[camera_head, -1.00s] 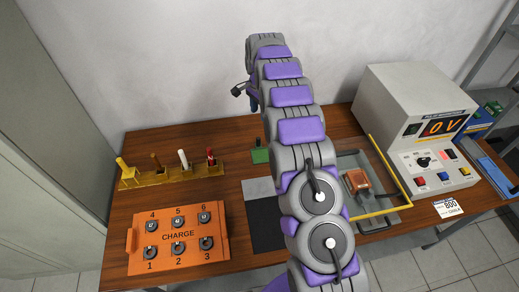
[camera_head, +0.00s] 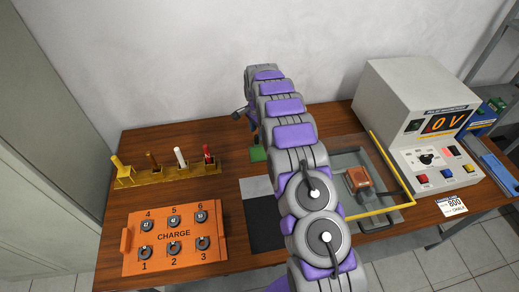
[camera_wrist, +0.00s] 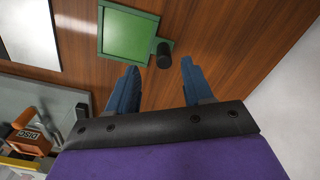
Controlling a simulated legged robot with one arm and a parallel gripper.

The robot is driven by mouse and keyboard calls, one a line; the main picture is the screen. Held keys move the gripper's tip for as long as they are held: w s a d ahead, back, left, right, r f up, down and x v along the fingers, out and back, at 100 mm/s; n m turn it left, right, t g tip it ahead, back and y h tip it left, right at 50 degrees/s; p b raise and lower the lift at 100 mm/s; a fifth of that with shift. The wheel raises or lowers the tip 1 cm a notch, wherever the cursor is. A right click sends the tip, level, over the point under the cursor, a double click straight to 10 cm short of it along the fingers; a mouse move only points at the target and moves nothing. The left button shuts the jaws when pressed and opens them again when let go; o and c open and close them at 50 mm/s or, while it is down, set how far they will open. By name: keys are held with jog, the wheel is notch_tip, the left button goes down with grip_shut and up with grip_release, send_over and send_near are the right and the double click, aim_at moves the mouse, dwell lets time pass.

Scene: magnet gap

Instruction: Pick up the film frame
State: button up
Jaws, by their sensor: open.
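Nothing is between the fingers, and the handle stands just beyond the fingertips. In the head view my arm hides much of the gripper.
An orange CHARGE tray (camera_head: 176,252) with several numbered dark rings lies front left. A yellow rack (camera_head: 166,175) of upright tools stands behind it. Right of my arm are a grey tray (camera_head: 382,213) with an orange block (camera_head: 359,181), a yellow rail and a voltage box (camera_head: 412,112).

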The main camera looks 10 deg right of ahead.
aim_at(256, 136)
jog(key=f, duration=0.1)
jog(key=f+b, duration=0.1)
jog(key=f, duration=0.3)
jog(key=shift+w+a+b, duration=0.25)
jog(key=shift+a+b, duration=0.1)
jog(key=shift+a, duration=0.05)
jog(key=shift+d+r, duration=0.1)
jog(key=shift+d, duration=0.25)
jog(key=shift+c, duration=0.6)
jog(key=shift+a, duration=0.25)
grip_shut()
